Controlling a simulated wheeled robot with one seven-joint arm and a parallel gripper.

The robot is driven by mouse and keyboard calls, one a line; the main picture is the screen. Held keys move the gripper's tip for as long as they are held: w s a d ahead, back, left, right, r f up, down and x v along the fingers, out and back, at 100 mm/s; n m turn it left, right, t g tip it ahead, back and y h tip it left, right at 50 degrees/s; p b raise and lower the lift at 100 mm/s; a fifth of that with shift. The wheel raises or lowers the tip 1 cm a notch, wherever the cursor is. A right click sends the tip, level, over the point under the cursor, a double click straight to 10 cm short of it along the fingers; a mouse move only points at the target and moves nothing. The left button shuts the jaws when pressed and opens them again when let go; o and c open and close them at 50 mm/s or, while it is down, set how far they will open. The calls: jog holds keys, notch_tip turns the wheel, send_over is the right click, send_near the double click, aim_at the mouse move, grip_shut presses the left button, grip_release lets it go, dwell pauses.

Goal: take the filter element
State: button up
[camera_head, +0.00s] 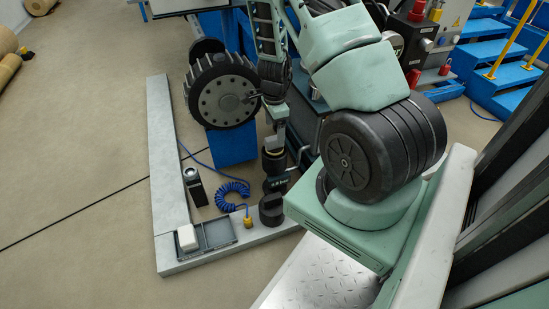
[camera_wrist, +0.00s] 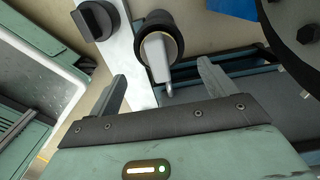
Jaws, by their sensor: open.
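My gripper (camera_wrist: 163,78) is open in the wrist view, with its two grey fingers spread and nothing between the pads. A dark round body with a brownish rim and a grey lever-like piece (camera_wrist: 157,52) lies just beyond the fingertips, roughly centred between them. In the head view a dark upright unit (camera_head: 273,160) stands below my gripper (camera_head: 277,128), on the grey ledge; the jaws are too small there to make out. I cannot tell for certain which part is the filter element.
A black cylindrical block (camera_head: 271,209) stands near the ledge's front corner; a black knob-like part (camera_wrist: 96,19) shows upper left in the wrist view. A large dark wheel (camera_head: 222,92) stands behind.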

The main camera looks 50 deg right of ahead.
aim_at(274, 137)
jog(key=shift+a+f+b, duration=0.15)
jog(key=shift+f+b, duration=2.35)
jog(key=shift+f, duration=0.85)
jog(key=shift+r, duration=0.1)
jog(key=c, duration=1.2)
jog(key=shift+o, duration=0.2)
jog(key=shift+r, duration=0.15)
